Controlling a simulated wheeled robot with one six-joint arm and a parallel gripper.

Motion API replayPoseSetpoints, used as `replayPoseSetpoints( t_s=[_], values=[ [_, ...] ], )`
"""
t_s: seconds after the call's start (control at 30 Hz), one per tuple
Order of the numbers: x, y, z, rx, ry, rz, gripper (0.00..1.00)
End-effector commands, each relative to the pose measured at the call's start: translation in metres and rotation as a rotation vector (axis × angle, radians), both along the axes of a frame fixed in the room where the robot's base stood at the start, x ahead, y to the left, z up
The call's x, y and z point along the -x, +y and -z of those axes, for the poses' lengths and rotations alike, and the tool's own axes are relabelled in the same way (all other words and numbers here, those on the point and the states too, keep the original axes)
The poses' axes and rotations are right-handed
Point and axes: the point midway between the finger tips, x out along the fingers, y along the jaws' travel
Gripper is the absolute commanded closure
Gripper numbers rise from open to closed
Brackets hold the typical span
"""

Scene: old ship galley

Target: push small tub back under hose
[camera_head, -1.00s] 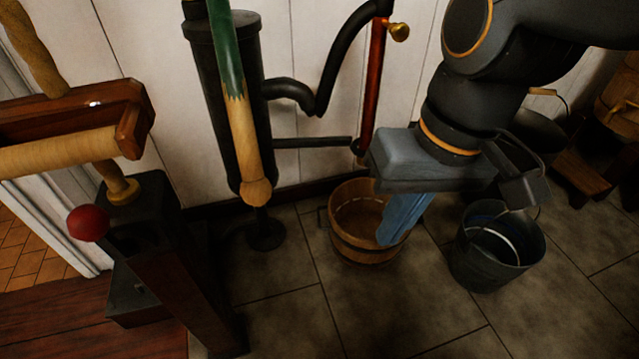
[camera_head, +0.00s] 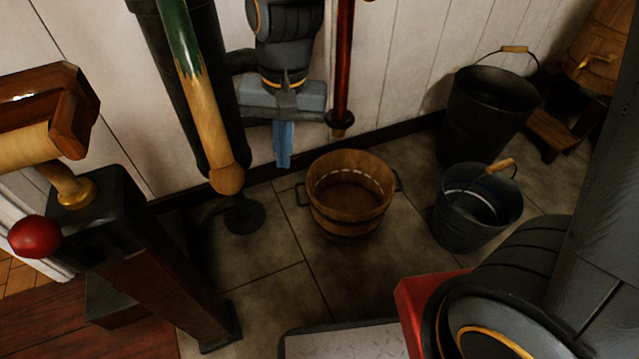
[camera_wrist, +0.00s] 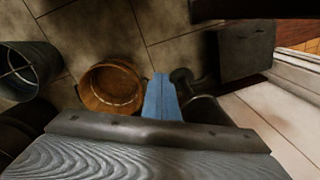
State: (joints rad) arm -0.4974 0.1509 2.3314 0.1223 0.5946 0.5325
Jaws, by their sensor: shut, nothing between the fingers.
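The small wooden tub (camera_head: 350,222) stands upright on the floor in the head view, with dark side handles and an empty-looking inside. A red pipe (camera_head: 344,60) comes down the wall to a dark end (camera_head: 340,120) that appears above the tub's back; whether it is directly over the tub I cannot tell. My gripper (camera_head: 282,160) hangs pointing down, its blue fingers shut and empty, to the left of the tub and behind its near side, apart from it. In the wrist view the tub (camera_wrist: 108,90) lies just left of my gripper fingers (camera_wrist: 160,82).
A black pump column (camera_head: 175,80) with its foot (camera_head: 243,216) stands to the left. A metal bucket (camera_head: 460,228) and a taller black bucket (camera_head: 485,115) stand to the right. A post with a red knob (camera_head: 35,236) is at the near left. Floor before the tub is clear.

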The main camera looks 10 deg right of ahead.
Motion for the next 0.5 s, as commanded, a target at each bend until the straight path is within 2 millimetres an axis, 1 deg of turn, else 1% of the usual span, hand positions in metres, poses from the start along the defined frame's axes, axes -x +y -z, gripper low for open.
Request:
replayPoseSetpoints(
  t_s=[0.03, 0.1, 0.17, 0.2, 0.27, 0.3, 0.37, 0.4, 0.47, 0.5],
  values=[
    [-0.017, -0.004, 0.020, 0.011, 0.014, 0.077, 1.00],
    [-0.039, -0.008, 0.043, 0.020, 0.022, 0.186, 1.00],
    [-0.057, -0.014, 0.063, 0.027, 0.027, 0.278, 1.00],
    [-0.068, -0.018, 0.078, 0.032, 0.033, 0.340, 1.00],
    [-0.084, -0.025, 0.101, 0.039, 0.040, 0.432, 1.00],
    [-0.094, -0.030, 0.117, 0.042, 0.043, 0.493, 1.00],
    [-0.108, -0.038, 0.142, 0.048, 0.049, 0.585, 1.00],
    [-0.117, -0.044, 0.159, 0.052, 0.053, 0.647, 1.00],
    [-0.128, -0.053, 0.185, 0.057, 0.058, 0.734, 1.00],
    [-0.134, -0.059, 0.201, 0.060, 0.062, 0.790, 1.00]
  ],
)
